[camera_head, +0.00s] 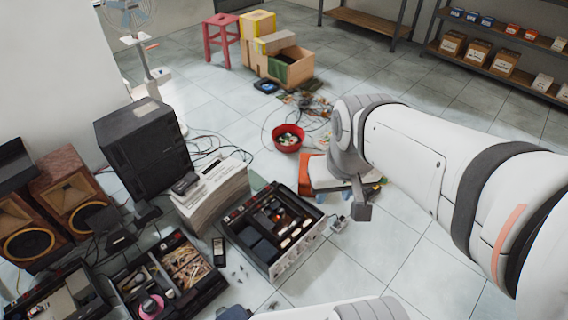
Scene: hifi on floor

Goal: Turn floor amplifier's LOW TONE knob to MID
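The floor amplifier (315,240) appears to be the open-topped metal chassis on the tiles near the middle, its dark insides exposed. Its light front panel faces the lower right and carries small knobs. The LOW TONE knob, its label and its pointer are too small to make out. My arm reaches in from the right. A dark grey block at its end, seemingly part of my gripper (362,211), hangs to the right of the amplifier, apart from it in the picture. The fingers cannot be made out, and nothing held is visible.
A toolbox (168,278) lies at lower left. A red bowl (288,138) and loose cables lie behind. Floor to the lower right of the amplifier is mostly clear.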

